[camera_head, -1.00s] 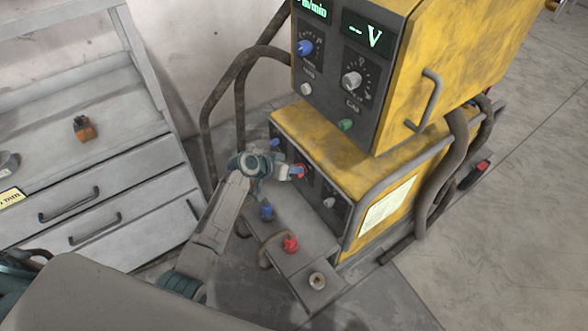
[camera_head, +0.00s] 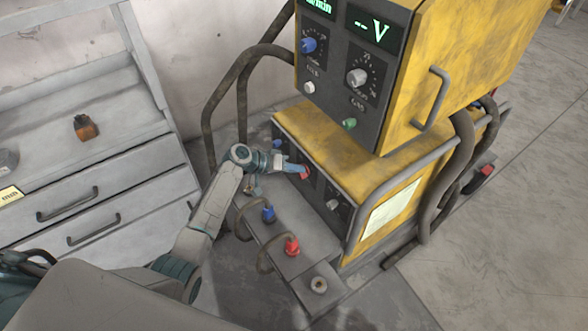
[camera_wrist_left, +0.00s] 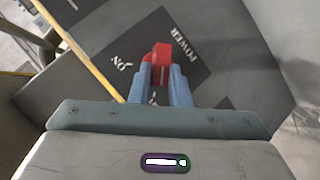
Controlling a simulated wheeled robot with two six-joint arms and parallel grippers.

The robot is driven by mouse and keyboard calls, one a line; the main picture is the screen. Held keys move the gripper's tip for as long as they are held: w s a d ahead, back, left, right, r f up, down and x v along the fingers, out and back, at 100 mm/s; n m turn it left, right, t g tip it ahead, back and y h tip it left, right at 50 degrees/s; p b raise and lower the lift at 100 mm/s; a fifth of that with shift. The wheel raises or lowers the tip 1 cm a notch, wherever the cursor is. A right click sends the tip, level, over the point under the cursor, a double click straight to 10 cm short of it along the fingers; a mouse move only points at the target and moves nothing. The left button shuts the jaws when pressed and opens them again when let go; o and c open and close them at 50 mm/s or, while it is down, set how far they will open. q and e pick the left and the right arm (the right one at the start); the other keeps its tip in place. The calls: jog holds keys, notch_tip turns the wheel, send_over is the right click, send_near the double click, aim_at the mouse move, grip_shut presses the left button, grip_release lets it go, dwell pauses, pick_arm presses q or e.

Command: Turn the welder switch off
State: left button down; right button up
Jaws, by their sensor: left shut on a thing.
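The yellow welder (camera_head: 330,150) stands right of centre in the head view, with a dark front panel on its lower unit. The red switch (camera_wrist_left: 161,56) sits on a dark plate marked POWER and ON in the left wrist view; its red tip also shows in the head view (camera_head: 305,174). My left gripper (camera_wrist_left: 165,75) has its blue fingers shut on the red switch, one finger on each side. In the head view the left gripper (camera_head: 292,167) reaches the lower panel from the left. My right gripper is not in view.
The upper unit (camera_head: 450,75) with knobs and green displays overhangs the lower panel. Blue (camera_head: 268,213) and red (camera_head: 291,245) connectors with cables stand on the ledge below. A grey drawer cabinet (camera_head: 100,190) is at the left. Thick hoses loop behind my arm.

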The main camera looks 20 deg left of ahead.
pick_arm(q)
jog(key=c, duration=1.4)
grip_release()
jog(key=shift+o, duration=0.2)
jog(key=shift+d, duration=0.1)
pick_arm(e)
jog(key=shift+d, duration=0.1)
